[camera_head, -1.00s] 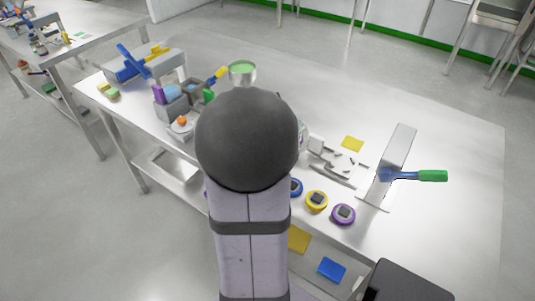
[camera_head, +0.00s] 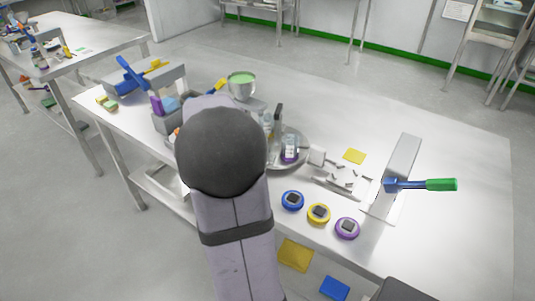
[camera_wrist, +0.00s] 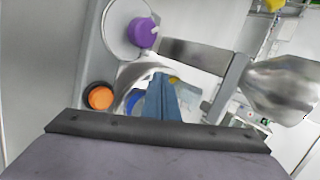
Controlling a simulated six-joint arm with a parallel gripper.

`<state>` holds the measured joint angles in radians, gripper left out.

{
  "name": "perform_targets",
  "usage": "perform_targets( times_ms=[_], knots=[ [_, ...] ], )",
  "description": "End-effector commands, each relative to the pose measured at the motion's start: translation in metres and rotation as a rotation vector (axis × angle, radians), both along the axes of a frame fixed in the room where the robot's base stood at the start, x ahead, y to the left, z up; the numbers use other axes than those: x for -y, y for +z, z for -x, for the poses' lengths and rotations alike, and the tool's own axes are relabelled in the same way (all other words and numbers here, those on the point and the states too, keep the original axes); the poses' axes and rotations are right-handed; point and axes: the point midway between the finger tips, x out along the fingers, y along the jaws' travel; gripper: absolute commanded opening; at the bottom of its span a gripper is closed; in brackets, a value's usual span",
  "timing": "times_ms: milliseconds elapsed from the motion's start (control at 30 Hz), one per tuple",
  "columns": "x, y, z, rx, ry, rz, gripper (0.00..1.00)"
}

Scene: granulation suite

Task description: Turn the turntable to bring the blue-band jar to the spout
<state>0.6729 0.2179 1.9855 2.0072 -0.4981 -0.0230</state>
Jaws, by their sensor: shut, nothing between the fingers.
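The turntable (camera_head: 298,158) is a round metal disc, partly hidden behind my arm in the head view. In the wrist view a purple-topped round piece (camera_wrist: 143,32), an orange round piece (camera_wrist: 100,97) and a blue round piece (camera_wrist: 133,100) show; the blue one is partly covered by my fingers. I cannot tell for sure whether it is the blue-band jar. My gripper (camera_wrist: 172,84) is shut and empty, close beside the blue piece. In the head view my arm hides it.
A bowl of green material (camera_head: 242,85) stands above the bench behind the turntable. Blue (camera_head: 292,200), yellow (camera_head: 318,213) and purple (camera_head: 347,228) button-like discs line the front edge. The far right bench top is clear.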

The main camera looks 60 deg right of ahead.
Motion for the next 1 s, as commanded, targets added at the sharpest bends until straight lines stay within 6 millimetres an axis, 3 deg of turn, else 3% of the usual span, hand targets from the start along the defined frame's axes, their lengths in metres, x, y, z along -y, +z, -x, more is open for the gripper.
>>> perform_targets(
  times_ms=[633, 1000],
  knots=[
    [0.026, 0.005, -0.016, -0.003, -0.318, 0.002, 0.00],
    [0.038, 0.002, -0.020, 0.000, -0.369, 0.003, 0.00]
  ],
)
